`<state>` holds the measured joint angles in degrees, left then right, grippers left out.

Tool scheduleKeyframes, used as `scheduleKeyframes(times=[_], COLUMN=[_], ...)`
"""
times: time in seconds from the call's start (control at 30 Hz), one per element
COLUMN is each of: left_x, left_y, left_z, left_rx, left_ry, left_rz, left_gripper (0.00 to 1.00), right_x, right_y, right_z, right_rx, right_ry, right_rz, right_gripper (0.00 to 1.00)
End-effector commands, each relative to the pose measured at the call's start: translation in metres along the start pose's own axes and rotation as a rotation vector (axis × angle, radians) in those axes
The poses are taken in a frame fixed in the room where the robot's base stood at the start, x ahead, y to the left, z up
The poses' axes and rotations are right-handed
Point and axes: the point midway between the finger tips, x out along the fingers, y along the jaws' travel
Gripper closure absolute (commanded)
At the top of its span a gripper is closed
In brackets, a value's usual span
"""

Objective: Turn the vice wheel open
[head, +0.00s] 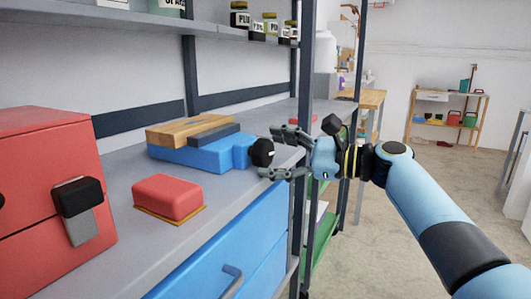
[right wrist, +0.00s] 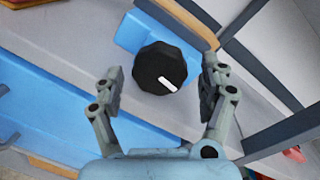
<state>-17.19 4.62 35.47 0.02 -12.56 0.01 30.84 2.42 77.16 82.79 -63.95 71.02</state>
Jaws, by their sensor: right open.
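The vice (head: 192,152) is blue with a wooden block (head: 190,130) on top and stands on the grey workbench. Its wheel is a black faceted knob (head: 262,152) with a white mark, at the right end of the vice. In the right wrist view the wheel (right wrist: 159,69) lies between the fingertips, a little beyond them. My right gripper (head: 280,153) is open, with its fingers to either side of the wheel and visible gaps between in the right wrist view (right wrist: 160,88). My left gripper is not in view.
A red block (head: 168,197) lies on the bench in front of the vice. A red toolbox (head: 50,190) stands at the left. Blue drawers (head: 225,250) are below the bench edge. A dark shelf post (head: 303,90) rises behind my right gripper. Open floor lies to the right.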

Motion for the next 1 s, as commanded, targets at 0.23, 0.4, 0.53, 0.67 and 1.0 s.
scheduleKeyframes(times=[0.23, 0.4, 0.53, 0.67, 1.0], left_x=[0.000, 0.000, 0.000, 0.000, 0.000], left_y=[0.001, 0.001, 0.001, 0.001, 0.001], left_z=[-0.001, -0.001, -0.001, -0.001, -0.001], left_rx=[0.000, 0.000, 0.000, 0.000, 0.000], left_ry=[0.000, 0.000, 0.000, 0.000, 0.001], left_rz=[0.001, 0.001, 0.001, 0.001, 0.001], left_gripper=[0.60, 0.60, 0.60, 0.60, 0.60], right_x=[-0.041, -0.055, -0.057, -0.057, -0.057], right_y=[0.001, 0.001, 0.000, 0.000, -0.002], right_z=[-0.002, -0.001, 0.000, 0.000, -0.002], right_rx=[-0.001, -0.001, 0.000, 0.000, 0.047], right_ry=[0.004, 0.001, -0.001, -0.001, 0.008], right_rz=[0.002, 0.002, 0.001, 0.001, -0.009], right_gripper=[0.21, 0.21, 0.21, 0.21, 0.21])
